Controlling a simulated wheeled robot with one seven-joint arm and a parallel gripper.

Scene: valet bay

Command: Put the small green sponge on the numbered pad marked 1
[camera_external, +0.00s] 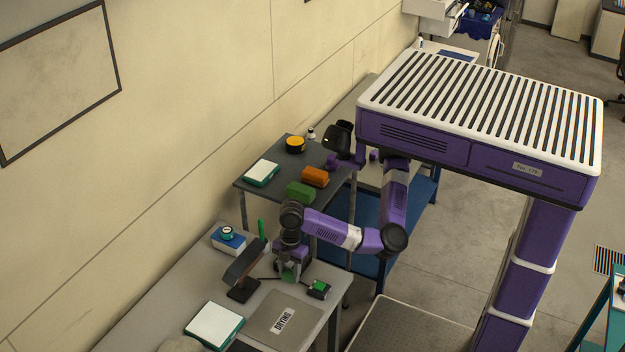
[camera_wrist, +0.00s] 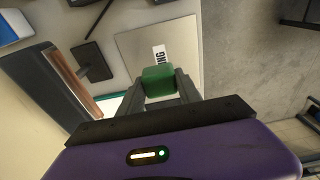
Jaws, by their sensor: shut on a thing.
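My gripper (camera_external: 290,268) is shut on a small green sponge (camera_external: 289,275) over the near grey table. In the wrist view the green sponge (camera_wrist: 158,80) sits between the two fingertips of my gripper (camera_wrist: 160,94). Behind it in that view lies a grey mat (camera_wrist: 185,38) with a white label ending in "NG". In the external view this mat (camera_external: 265,318) reads "DRYING". I cannot make out a pad with a readable number 1. A larger green block (camera_external: 300,191) lies on the dark far table.
A dark panel on a stand (camera_external: 243,268) rises close left of my gripper. A small black box with a green top (camera_external: 319,289) is to its right. A white and teal flat item (camera_external: 214,325) lies front left. An orange block (camera_external: 315,177) is on the far table.

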